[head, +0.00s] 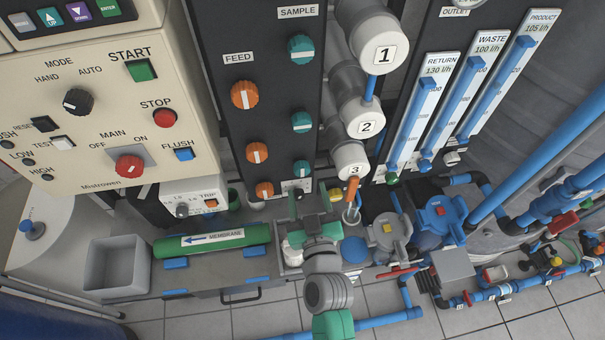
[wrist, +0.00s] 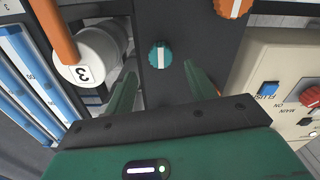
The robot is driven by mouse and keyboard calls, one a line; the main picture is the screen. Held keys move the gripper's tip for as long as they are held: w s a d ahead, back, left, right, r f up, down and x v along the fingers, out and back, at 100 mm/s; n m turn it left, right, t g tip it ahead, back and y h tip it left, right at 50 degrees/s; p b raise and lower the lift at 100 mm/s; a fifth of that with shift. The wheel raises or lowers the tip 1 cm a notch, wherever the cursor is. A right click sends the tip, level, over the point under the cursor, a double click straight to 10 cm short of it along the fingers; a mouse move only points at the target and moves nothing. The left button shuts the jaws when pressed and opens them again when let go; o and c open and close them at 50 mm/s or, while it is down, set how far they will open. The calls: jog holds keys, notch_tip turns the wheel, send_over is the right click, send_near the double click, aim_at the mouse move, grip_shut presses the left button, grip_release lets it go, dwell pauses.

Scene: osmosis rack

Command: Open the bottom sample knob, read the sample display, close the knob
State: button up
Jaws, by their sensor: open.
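The bottom sample knob (head: 302,168) is the lowest teal knob in the column under the SAMPLE label (head: 298,12). In the wrist view this teal knob (wrist: 160,56) is ahead, between the lines of my two fingers, with its white stripe upright in the picture. In the head view its stripe is too small to read surely. My gripper (head: 308,208) is just below the knob in the head view. Its green fingers (wrist: 160,78) are open and empty, apart from the knob. A small pale panel (head: 296,187) sits below the knob, partly hidden by my gripper; its reading is not legible.
Orange feed knobs (head: 257,153) stand left of the sample column. The white vessel cap marked 3 (head: 351,159) with an orange pipe (wrist: 54,32) is close beside it. The green membrane tube (head: 212,241) lies lower left. Flow meters (head: 423,108) stand to the right.

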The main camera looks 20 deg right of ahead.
aim_at(303, 173)
jog(key=b+x, duration=0.1)
jog(key=x, duration=0.6)
jog(key=shift+b, duration=0.3)
jog(key=c, duration=1)
